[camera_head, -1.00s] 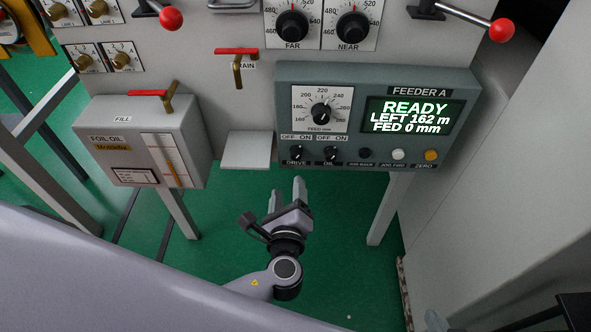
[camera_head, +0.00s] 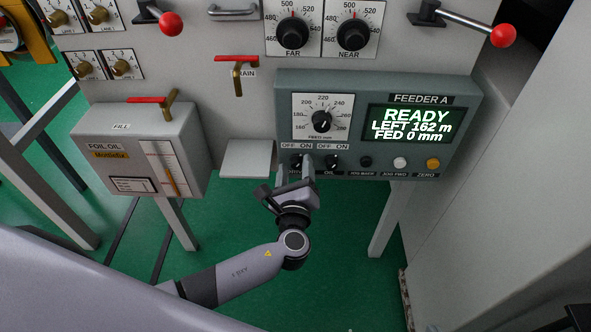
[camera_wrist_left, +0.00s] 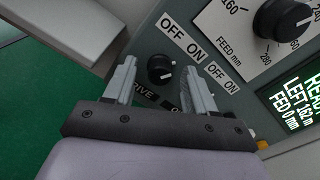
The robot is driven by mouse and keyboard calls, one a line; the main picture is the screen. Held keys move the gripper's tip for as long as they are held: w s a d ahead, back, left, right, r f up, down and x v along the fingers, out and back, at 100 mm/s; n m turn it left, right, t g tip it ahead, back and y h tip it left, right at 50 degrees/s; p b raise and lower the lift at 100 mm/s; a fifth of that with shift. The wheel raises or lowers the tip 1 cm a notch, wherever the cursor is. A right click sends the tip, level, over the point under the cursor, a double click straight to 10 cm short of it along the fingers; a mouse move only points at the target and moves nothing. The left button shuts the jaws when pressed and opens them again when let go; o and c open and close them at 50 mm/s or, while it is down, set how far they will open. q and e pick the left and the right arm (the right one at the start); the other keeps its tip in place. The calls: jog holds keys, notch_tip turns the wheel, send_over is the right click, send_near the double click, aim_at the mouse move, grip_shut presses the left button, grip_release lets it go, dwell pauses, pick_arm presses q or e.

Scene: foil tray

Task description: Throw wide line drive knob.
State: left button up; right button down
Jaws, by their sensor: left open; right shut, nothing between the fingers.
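The drive knob (camera_head: 296,160) is a small black knob under an OFF ON label at the lower left of the grey-green Feeder A panel (camera_head: 460,125). It is partly hidden by my fingers in the head view. My left gripper (camera_head: 296,168) is open, with its fingers reaching up to the knob. In the left wrist view the knob (camera_wrist_left: 160,67) shows between the two open fingers of my left gripper (camera_wrist_left: 157,78), with a gap on each side. Its exact pointer direction is hard to tell. My right gripper is not in view.
The oil knob (camera_head: 332,161) sits just right of the drive knob, close to my right-hand finger. Beyond it are the jog and zero buttons (camera_head: 400,163). A grey ledge (camera_head: 247,158) juts out at left. The display (camera_head: 415,124) reads READY, FED 0 mm.

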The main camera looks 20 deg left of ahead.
pick_arm(q)
jog(key=c, duration=1)
jog(key=shift+c, duration=0.2)
